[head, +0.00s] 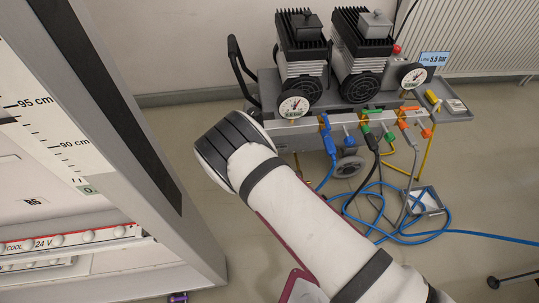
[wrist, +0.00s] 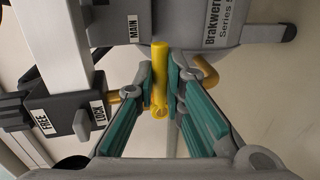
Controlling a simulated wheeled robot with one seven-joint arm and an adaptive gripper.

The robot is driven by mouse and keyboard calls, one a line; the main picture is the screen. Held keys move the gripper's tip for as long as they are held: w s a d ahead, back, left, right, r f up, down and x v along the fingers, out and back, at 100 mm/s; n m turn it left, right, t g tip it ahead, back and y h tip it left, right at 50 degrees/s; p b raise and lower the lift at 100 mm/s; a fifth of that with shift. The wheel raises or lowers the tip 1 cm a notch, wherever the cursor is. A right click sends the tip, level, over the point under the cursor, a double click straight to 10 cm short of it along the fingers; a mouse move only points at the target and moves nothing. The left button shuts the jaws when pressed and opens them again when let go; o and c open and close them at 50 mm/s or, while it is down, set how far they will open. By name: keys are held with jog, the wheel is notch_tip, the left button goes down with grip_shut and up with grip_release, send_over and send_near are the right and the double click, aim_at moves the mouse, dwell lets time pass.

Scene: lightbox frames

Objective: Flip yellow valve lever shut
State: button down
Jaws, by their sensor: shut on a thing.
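The yellow valve lever (wrist: 159,62) shows in the wrist view as a straight bar with a rounded, holed near end. My gripper (wrist: 160,84) has its teal-lined fingers on both sides of the bar and is shut on it. A plate marked MAIN (wrist: 132,24) is just left of the lever. In the head view my white arm reaches up and left; the gripper and the lever it holds cannot be made out there.
In the wrist view a dark block marked FREE and LOCK (wrist: 70,118) is at left and a grey labelled housing (wrist: 222,28) at upper right. The head view shows a compressor cart (head: 345,115), blue hose (head: 440,235) on the floor, and a tall cabinet (head: 110,130) at left.

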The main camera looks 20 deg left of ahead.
jog(key=c, duration=1.6)
grip_release()
jog(key=shift+c, duration=0.2)
jog(key=shift+s, duration=0.1)
jog(key=v, duration=1.1)
jog(key=shift+s+d+r, duration=0.15)
jog(key=shift+s+d, duration=0.1)
jog(key=shift+s, duration=0.05)
